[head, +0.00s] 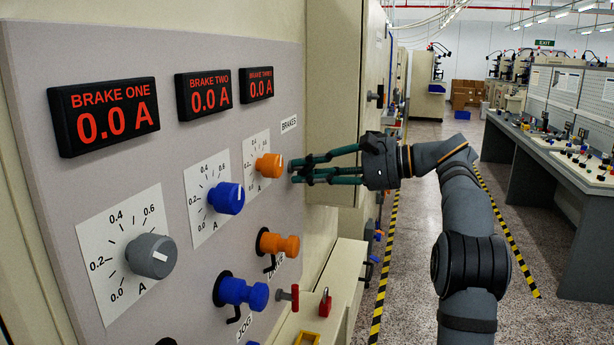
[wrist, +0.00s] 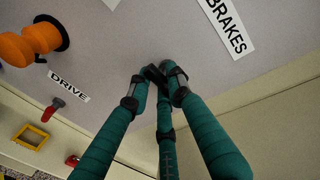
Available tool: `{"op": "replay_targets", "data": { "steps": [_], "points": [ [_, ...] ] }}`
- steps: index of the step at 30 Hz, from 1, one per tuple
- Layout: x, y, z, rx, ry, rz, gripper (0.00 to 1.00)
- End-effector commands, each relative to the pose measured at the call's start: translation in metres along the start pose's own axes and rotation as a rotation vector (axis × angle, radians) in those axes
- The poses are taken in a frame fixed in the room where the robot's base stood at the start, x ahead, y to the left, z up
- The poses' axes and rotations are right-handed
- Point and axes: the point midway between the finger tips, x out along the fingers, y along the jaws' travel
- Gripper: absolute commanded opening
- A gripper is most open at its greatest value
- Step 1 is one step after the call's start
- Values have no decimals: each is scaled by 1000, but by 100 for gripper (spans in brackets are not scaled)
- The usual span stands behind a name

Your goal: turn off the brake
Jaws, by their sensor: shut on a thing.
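The BRAKES label (head: 289,124) is on the grey control panel (head: 180,55); it also shows in the wrist view (wrist: 228,25). My gripper (head: 293,170) reaches the panel below this label, just right of the orange dial knob (head: 268,165). In the wrist view my gripper (wrist: 160,78) has its green fingers drawn together on a small dark control at the panel. The fingertips hide nearly all of that control, so its position cannot be read. The displays BRAKE ONE (head: 104,116), BRAKE TWO (head: 204,94) and BRAKE THREE (head: 257,84) all read 0.0 A.
A grey dial (head: 152,256) and a blue dial (head: 227,198) stick out at left. Below are an orange knob (head: 280,244), a blue knob (head: 243,292) and a red-handled switch (head: 289,294). A cream cabinet (head: 333,100) borders the panel at right. The aisle floor (head: 415,190) is open.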

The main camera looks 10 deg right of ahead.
Motion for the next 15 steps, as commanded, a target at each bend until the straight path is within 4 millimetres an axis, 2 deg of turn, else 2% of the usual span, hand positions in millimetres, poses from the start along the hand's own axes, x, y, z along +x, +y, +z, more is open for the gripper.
{"op": "replay_targets", "data": {
  "steps": [13,14,15],
  "points": [
    [-2,-2,0,-15,5,-4,0],
    [-2,-2,0,-15,5,-4,20],
    [-2,-2,0,-15,5,-4,22]
  ]
}}
